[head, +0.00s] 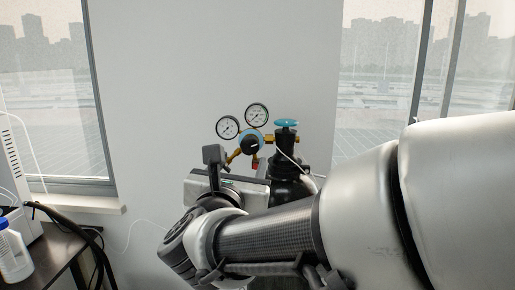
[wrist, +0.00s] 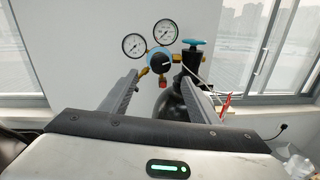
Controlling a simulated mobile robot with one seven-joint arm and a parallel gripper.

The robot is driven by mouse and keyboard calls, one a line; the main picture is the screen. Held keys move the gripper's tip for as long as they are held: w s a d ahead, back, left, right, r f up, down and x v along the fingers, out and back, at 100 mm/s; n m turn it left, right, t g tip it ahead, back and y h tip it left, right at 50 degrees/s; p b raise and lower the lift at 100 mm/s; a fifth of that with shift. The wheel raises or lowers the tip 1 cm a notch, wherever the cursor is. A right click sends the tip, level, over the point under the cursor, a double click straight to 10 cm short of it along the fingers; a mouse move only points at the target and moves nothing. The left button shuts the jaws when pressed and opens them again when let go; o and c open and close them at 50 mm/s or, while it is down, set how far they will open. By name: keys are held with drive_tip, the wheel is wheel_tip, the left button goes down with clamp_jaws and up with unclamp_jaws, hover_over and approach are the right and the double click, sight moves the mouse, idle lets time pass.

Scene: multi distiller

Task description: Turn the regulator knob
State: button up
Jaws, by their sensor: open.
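In the head view the knob (head: 250,145) shows below the gauges, just above my wrist. My gripper (wrist: 161,78) is open, with its two grey fingers spread apart and nothing between them near the camera. In the head view my gripper (head: 232,163) is partly hidden by its own body.
A black gas cylinder (head: 290,157) with a blue top valve (head: 286,123) stands right of the regulator. Windows flank the wall. A dark table (head: 52,255) with a white bottle (head: 13,255) and cables is at the left.

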sight(249, 148)
drive_tip(key=w, duration=0.6)
drive_tip(key=w+d+p, duration=0.1)
drive_tip(key=w, duration=0.2)
drive_tip(key=shift+w, duration=0.1)
drive_tip(key=c, duration=1.1)
drive_tip(key=shift+o, duration=0.2)
drive_tip(key=shift+f+b, duration=0.1)
drive_tip(key=shift+b, duration=0.35)
